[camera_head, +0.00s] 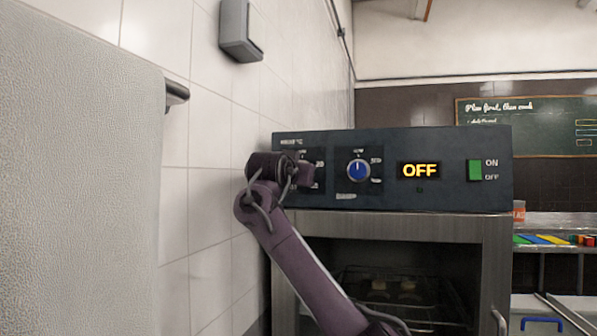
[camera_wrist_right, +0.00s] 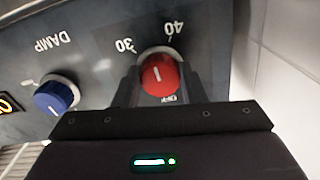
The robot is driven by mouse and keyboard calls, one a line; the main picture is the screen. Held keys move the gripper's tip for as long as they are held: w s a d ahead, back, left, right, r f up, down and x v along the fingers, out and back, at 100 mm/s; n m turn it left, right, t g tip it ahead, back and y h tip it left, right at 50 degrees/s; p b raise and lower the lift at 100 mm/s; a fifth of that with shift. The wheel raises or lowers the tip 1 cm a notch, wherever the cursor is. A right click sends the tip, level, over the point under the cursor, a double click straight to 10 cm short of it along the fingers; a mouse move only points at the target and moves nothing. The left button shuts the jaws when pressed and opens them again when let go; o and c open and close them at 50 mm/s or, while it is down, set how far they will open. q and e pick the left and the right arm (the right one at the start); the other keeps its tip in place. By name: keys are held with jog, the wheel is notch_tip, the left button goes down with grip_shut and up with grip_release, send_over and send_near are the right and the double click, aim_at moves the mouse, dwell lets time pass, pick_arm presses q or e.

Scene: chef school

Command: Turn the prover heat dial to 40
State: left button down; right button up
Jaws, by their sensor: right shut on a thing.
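The prover's heat dial is a red knob (camera_wrist_right: 158,76) in the right wrist view, with the marks 30, 40 and OFF around it. That view is turned over. The white line on the knob points toward the upper part of the picture, roughly between 30 and 40; I cannot tell its exact setting. My right gripper (camera_wrist_right: 159,82) is shut on the knob, a finger on each side. In the head view my right gripper (camera_head: 303,173) is at the left end of the dark control panel (camera_head: 440,143) and hides the knob. My left gripper is not in view.
A blue damp dial (camera_head: 358,171) sits beside the heat dial and also shows in the wrist view (camera_wrist_right: 56,96). Right of it are a display (camera_head: 419,170) reading OFF and a green switch (camera_head: 474,170). A tiled wall (camera_head: 205,215) stands close at the left.

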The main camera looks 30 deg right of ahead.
jog(key=shift+w+f+m+p, duration=0.15)
jog(key=shift+m+p, duration=0.5)
jog(key=shift+m, duration=0.95)
jog(key=shift+f+m+p, duration=0.1)
jog(key=shift+m+p, duration=0.55)
jog(key=shift+m, duration=0.95)
jog(key=o, duration=0.6)
jog(key=shift+c, duration=0.2)
jog(key=o, duration=0.4)
jog(key=shift+r, duration=0.2)
